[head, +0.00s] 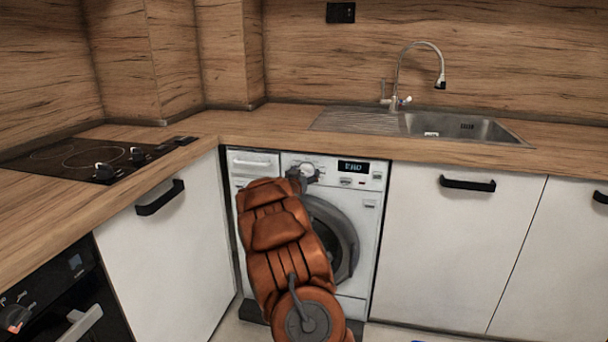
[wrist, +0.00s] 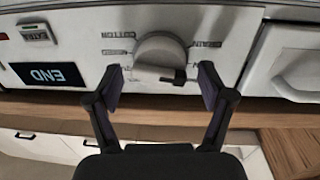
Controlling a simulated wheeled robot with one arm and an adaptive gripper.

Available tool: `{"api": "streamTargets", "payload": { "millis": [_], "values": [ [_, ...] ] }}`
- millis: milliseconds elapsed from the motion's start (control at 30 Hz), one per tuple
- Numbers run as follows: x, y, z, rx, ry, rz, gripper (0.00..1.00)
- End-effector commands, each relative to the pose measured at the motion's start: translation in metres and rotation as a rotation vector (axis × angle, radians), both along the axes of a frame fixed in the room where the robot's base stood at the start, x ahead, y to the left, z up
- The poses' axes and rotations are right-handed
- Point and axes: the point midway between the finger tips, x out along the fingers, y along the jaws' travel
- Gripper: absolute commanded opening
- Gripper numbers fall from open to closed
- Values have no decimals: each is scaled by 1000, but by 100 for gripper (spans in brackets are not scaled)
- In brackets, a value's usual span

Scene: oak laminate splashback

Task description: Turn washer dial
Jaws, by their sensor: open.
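The white washer (head: 376,203) stands under the counter in the head view. Its round light dial (head: 309,170) is on the top panel, left of a dark display that seems to read END (head: 353,167). My arm covers much of the washer's left and middle front. In the wrist view, which is upside down, the dial (wrist: 159,54) lies just beyond and between the two dark fingertips of my gripper (wrist: 159,83). The gripper is open, one finger towards each side of the dial. I cannot tell whether either finger touches it.
A detergent drawer (wrist: 300,62) is beside the dial. The wooden counter (head: 270,124) overhangs the washer. White cabinets (head: 455,240) stand to the right, and a hob (head: 85,157) and oven (head: 62,290) are to the left. A sink (head: 465,128) is at the back right.

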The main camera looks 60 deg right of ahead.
Motion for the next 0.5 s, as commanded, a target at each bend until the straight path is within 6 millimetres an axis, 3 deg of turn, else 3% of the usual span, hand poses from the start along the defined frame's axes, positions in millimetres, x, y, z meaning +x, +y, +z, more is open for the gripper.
{"api": "streamTargets", "payload": {
  "millis": [67,500],
  "values": [
    [0,0,0,0,0,0,75],
    [0,0,0,-1,0,1,30]
  ]
}}
